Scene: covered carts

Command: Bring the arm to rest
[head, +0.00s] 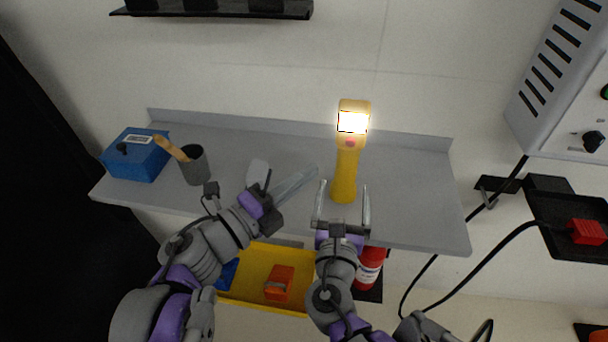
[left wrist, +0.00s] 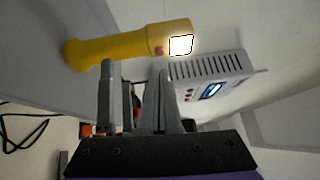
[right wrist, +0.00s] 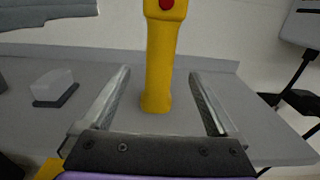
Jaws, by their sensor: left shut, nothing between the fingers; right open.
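A yellow flashlight (head: 345,172) with a lit lamp stands upright on the grey shelf (head: 410,190). It also shows in the left wrist view (left wrist: 105,46) and the right wrist view (right wrist: 160,65). My right gripper (head: 343,190) is open, with its fingers spread to either side of the flashlight's lower part in the picture. In the right wrist view (right wrist: 158,74) the fingers show no contact with it. My left gripper (head: 308,175) is shut and empty, over the shelf left of the flashlight. Its fingers also show in the left wrist view (left wrist: 166,80).
A blue box (head: 136,156) and a dark cup (head: 196,167) with a wooden-handled tool stand at the shelf's left end. A pale block (right wrist: 54,85) lies on the shelf. Below are a yellow bin (head: 245,285) and a red can (head: 369,268). A grey device (head: 565,90) hangs right.

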